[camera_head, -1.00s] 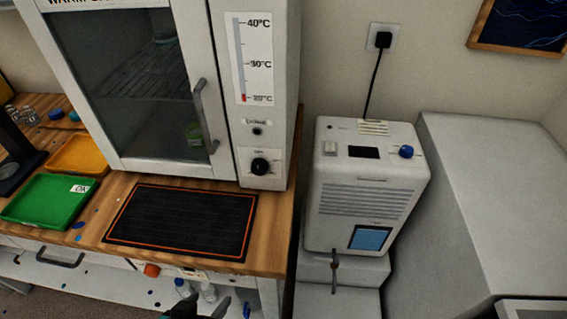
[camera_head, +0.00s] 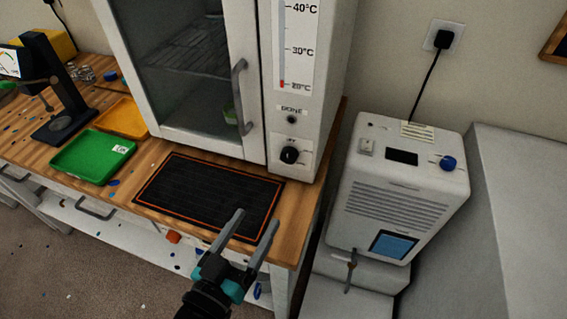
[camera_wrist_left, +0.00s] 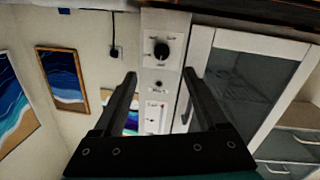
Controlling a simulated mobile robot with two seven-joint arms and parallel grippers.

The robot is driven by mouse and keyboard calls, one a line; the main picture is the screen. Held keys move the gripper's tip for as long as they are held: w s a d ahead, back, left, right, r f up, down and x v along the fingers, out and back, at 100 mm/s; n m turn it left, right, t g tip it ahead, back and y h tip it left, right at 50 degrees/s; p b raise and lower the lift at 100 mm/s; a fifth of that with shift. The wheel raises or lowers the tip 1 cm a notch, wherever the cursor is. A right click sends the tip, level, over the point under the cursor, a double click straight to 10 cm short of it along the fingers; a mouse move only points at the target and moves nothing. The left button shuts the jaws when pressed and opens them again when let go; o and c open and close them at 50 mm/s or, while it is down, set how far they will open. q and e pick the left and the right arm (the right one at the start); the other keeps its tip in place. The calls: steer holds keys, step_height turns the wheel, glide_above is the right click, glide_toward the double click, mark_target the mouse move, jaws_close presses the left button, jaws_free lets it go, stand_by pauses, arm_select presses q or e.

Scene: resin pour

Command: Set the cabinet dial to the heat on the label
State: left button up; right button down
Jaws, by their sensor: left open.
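The warm cabinet (camera_head: 240,75) stands on the bench with its glass door closed. Its black dial (camera_head: 290,155) is low on the front panel, under a small "DONE" lamp (camera_head: 291,119). Above them a temperature scale (camera_head: 297,45) runs from 20°C to 40°C, with red only at the bottom. My left gripper (camera_head: 256,225) is open and empty, in front of the black mat and below the dial. In the left wrist view the dial (camera_wrist_left: 162,50) appears upside down beyond the open fingers. A label stating the heat is not readable here. My right gripper is not in view.
A black mat (camera_head: 205,196) with an orange border lies before the cabinet. Green (camera_head: 75,158) and orange (camera_head: 122,119) trays lie left of it. A grey-white machine (camera_head: 400,195) with a blue knob stands right of the bench.

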arm_select(q)
steer(key=b, duration=0.1)
glide_toward(287, 159)
steer(key=shift+t, duration=0.3)
steer(key=x, duration=0.8)
steer(key=shift+d+f, duration=0.1)
steer(key=shift+f, duration=0.1)
steer(key=shift+c, duration=0.4)
jaws_close()
